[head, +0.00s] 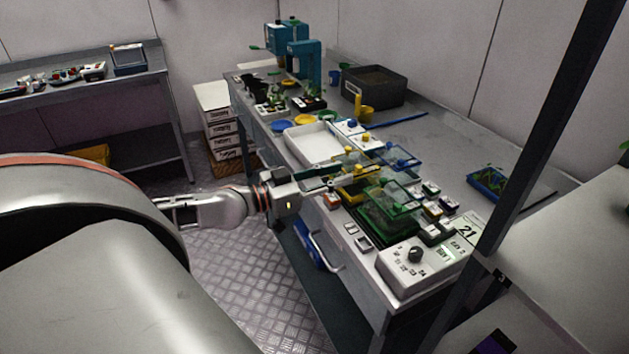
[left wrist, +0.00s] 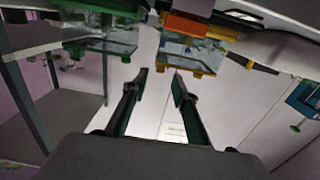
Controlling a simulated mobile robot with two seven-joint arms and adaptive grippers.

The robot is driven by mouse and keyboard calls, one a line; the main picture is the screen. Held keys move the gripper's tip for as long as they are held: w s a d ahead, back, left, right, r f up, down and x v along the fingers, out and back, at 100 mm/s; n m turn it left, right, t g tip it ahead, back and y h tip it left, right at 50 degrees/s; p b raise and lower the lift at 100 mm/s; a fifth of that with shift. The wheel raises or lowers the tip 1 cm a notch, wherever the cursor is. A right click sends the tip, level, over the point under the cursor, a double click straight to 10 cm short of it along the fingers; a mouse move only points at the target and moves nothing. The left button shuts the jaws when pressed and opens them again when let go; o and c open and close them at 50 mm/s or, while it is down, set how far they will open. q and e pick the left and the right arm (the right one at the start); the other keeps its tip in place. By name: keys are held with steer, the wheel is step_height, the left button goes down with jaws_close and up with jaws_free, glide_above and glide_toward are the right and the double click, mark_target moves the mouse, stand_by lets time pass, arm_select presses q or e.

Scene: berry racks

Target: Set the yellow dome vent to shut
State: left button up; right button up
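The yellow dome (head: 352,163) is a clear cover with yellow parts, near the middle of the bench in the head view. It also shows at the top of the left wrist view (left wrist: 190,48), with yellow tabs along its edge. I cannot make out its vent setting. My left gripper (head: 345,173) reaches in from the left close to the yellow dome and partly hides it. In the left wrist view its two fingers (left wrist: 158,78) are apart with nothing between them. I cannot tell whether a finger touches the dome. My right gripper is not in view.
The green dome (head: 388,197) stands nearer the front and the blue dome (head: 402,156) behind. A white tray (head: 312,144) lies to the left. A white dial box (head: 408,272) sits at the bench's front corner. A dark post (head: 545,130) crosses the right side.

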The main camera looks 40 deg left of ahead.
arm_select(q)
steer(key=shift+v, duration=2.8)
